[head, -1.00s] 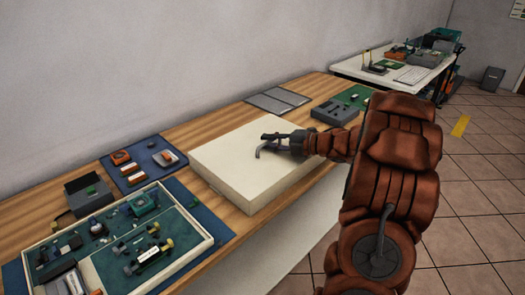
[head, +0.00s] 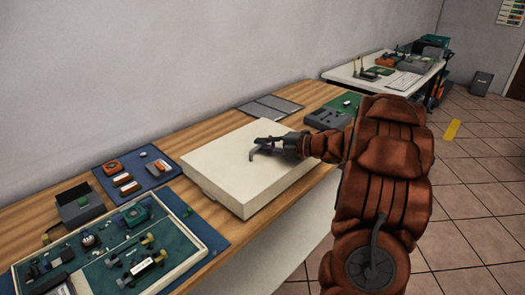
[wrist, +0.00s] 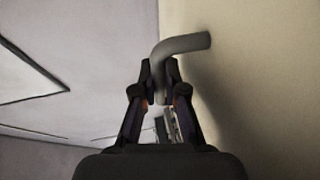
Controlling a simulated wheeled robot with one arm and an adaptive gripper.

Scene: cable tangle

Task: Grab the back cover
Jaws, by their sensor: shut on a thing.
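The back cover (head: 225,165) appears to be the large cream slab lying flat on the wooden bench. It fills the right side of the wrist view as a pale surface (wrist: 270,110). A grey bent handle (wrist: 185,44) reaches from that surface and curves down between my fingers. My gripper (head: 262,147) is over the slab's upper face, reaching in from the right. In the wrist view my gripper (wrist: 160,80) is shut on the grey handle. The handle's far end is hidden behind the fingers.
A tray of small parts (head: 205,262) stands at the near left. A blue mat (head: 155,180) with small parts lies left of the slab. A grey device (head: 325,117) and flat grey panels (head: 270,107) are behind it. Open tiled floor is at right.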

